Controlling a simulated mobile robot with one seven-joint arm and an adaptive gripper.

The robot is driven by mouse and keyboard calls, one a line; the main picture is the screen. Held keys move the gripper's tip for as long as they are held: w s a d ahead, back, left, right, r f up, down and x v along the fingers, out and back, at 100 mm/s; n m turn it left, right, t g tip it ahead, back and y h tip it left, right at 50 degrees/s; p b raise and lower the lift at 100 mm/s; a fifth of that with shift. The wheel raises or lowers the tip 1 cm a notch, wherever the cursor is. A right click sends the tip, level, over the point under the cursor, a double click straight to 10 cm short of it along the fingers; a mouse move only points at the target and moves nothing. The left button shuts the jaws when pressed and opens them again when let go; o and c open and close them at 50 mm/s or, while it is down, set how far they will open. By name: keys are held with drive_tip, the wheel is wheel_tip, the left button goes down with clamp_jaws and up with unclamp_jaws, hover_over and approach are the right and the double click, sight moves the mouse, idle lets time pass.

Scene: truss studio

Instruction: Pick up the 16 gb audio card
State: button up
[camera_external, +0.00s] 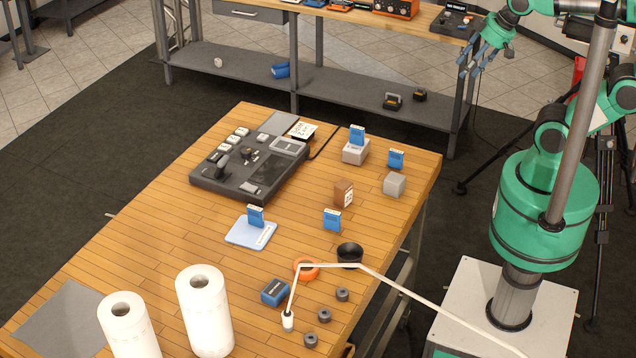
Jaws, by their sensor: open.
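Several small blue cards with pale tops stand upright on the wooden table (130,235); their print is too small to read, so I cannot tell which is the 16 gb audio card. One blue card (357,134) stands at a grey block near the back. A second blue card (396,158) is to its right, behind a grey cube (395,184). A third blue card (332,220) stands near the table's middle. Another blue card (255,216) stands on a light blue pad (240,233). My gripper (469,72) is open and empty, up beyond the table's back right, apart from all the cards.
A dark control console (215,178) fills the table's back left. A brown block (343,193), black bowl (350,252), orange ring (310,272), blue box (275,292) and white cable (420,300) lie right of centre. Paper rolls (205,310) stand in front. A workbench (340,20) is behind.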

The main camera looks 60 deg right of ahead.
drive_tip(key=w+a+f+g+p, duration=0.2)
drive_tip(key=w+f, duration=0.1)
drive_tip(key=w, duration=0.4)
drive_tip(key=g+p, duration=0.3)
drive_tip(key=g, duration=0.1)
hover_over(398, 156)
drive_tip(key=d, duration=0.1)
wheel_tip(398, 156, down, 18)
drive_tip(key=r, duration=0.1)
drive_tip(key=shift+w+d+f, duration=0.15)
drive_tip(key=shift+w+f, duration=0.1)
drive_tip(key=shift+w, duration=0.15)
drive_tip(key=shift+f+b, duration=0.45)
drive_tip(key=shift+f, duration=3.85)
drive_tip(key=shift+s+f+b, duration=0.15)
drive_tip(key=shift+f+b, duration=0.2)
drive_tip(key=shift+f, duration=2.25)
